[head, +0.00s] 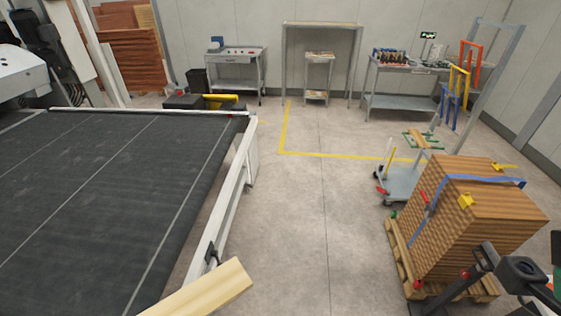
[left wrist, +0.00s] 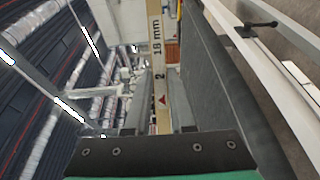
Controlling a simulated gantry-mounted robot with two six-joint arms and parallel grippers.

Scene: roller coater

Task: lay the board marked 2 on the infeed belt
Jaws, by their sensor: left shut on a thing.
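The board marked 2 (left wrist: 157,60) is a pale wooden board with "18 mm", a "2" and a red triangle on its edge. My left gripper (left wrist: 159,100) is shut on it, one finger on each side. In the head view a pale board (head: 205,290) shows at the bottom, by the belt's near right corner; its lower part is cut off. The infeed belt (head: 100,190) is a wide dark surface on the left, with pale lines and no board lying on its visible part. My right gripper (head: 465,280) is at the lower right by the stack; its jaw state is unclear.
A pale rail (head: 232,190) runs along the belt's right side, with a small dark clamp or handle (head: 211,254). A strapped stack of brown boards (head: 475,210) stands on a pallet at right. Clear floor (head: 310,220) lies between. A trolley (head: 400,183) and benches stand farther back.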

